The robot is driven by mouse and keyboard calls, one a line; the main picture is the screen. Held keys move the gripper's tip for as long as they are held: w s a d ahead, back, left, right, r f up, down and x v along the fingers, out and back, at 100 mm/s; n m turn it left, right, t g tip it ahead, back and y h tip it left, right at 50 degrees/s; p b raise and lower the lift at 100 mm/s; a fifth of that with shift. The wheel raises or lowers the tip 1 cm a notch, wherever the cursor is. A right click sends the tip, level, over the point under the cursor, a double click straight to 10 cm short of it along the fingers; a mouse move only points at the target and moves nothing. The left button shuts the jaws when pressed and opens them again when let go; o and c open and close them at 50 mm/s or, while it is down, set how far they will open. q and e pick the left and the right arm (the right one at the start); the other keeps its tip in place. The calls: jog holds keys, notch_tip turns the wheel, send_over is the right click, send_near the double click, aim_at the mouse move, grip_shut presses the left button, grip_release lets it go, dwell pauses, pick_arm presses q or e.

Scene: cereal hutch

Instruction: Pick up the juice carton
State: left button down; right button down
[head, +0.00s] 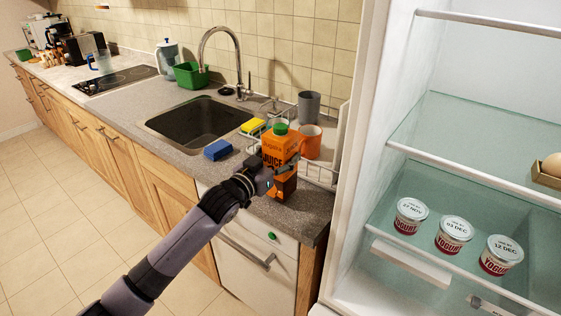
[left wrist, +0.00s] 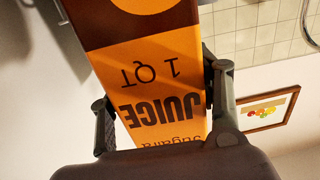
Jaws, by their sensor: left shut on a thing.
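The orange juice carton (head: 281,147) with a green cap stands upright at the right end of the grey counter in the head view. My left gripper (head: 270,176) is shut on the carton, around its middle, from the front left. In the left wrist view the carton (left wrist: 150,65) fills the middle, with its lettering upside down, between the two fingers of my left gripper (left wrist: 160,100). Whether the carton's base touches the counter is hard to tell. My right gripper is not in view.
A dish rack (head: 318,172) with an orange mug (head: 311,142) and a grey cup (head: 309,107) is just behind the carton. A blue sponge (head: 217,150) and a sink (head: 190,122) lie to the left. The open fridge (head: 400,160) with yogurts (head: 454,235) is at right.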

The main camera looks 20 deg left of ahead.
pick_arm(q)
notch_tip(320, 180, up, 19)
jog(key=shift+f+b, duration=0.2)
jog(key=shift+b, duration=0.25)
